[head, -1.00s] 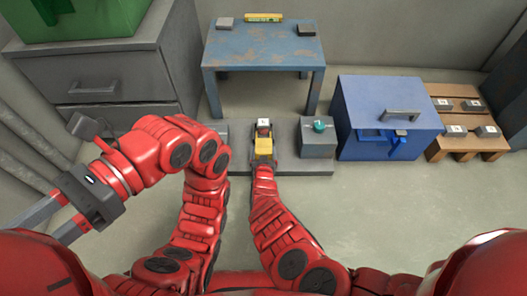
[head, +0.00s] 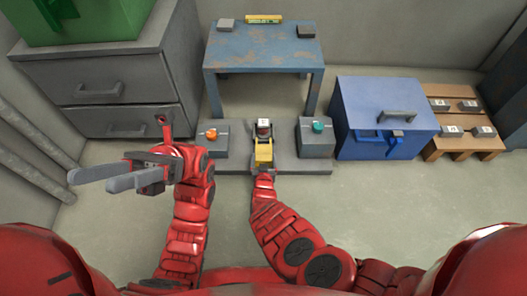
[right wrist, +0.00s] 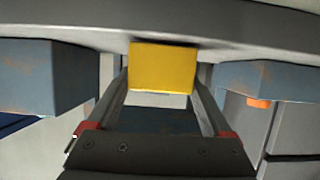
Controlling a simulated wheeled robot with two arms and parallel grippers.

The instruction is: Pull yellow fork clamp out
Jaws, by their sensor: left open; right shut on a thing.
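The yellow fork clamp (head: 263,153) sits at the middle of the low grey platform (head: 290,166), at the front of a small fixture with a light, marked top (head: 263,125). In the right wrist view it shows as a yellow block (right wrist: 162,67) between my fingers. My right gripper (right wrist: 160,85) is shut on it; in the head view my right arm reaches straight to it and the fingers are hard to make out. My left gripper (head: 92,180) is open and empty, held out to the left, its fingers pointing left, away from the platform.
Grey boxes flank the clamp, one with an orange button (head: 211,134), one with a teal knob (head: 318,127). Behind stands a worn blue table (head: 262,50). A blue box (head: 386,105) and wooden rack (head: 455,145) stand right, a grey drawer cabinet (head: 100,95) left.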

